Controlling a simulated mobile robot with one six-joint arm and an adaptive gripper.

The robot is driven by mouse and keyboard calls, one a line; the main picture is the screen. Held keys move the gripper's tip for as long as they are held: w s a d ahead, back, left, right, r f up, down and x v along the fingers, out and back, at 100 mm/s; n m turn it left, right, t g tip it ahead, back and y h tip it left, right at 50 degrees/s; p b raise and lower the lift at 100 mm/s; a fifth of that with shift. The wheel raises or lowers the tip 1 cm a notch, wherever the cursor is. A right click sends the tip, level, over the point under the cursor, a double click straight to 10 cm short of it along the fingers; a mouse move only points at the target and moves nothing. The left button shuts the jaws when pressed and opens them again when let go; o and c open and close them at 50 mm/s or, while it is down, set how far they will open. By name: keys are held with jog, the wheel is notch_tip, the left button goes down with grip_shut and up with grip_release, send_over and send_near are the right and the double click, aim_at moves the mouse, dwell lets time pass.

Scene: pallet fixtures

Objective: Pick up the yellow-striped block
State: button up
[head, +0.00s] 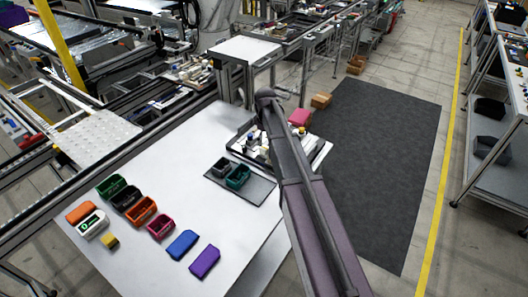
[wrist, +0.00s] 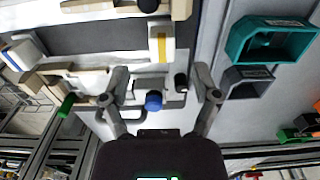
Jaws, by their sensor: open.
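The yellow-striped block (wrist: 161,44) is white with a yellow stripe and stands on the pallet fixture, at the upper middle of the wrist view. My gripper (wrist: 163,94) is open, its two fingers spread wide and nothing held between them. In the picture, the block lies above the fingertips, roughly centred between them; I see no contact. A blue-capped part (wrist: 154,101) shows between the fingers, with a black cylinder (wrist: 181,81) beside the right finger. In the head view my arm covers part of the pallet fixture (head: 318,157), and I cannot make out the striped block or the fingertips there.
A teal bin (wrist: 233,45) and a dark grey bin (wrist: 247,89) lie right of the fixture in the wrist view. In the head view, coloured bins and blocks, such as a purple block (head: 204,261), stand on the white table (head: 140,275). A dark mat (head: 375,150) covers the floor.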

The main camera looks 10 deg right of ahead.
aim_at(264, 147)
jog(key=shift+a+f+b, duration=0.2)
jog(key=shift+f+b, duration=2.3)
jog(key=shift+f, duration=0.05)
grip_shut()
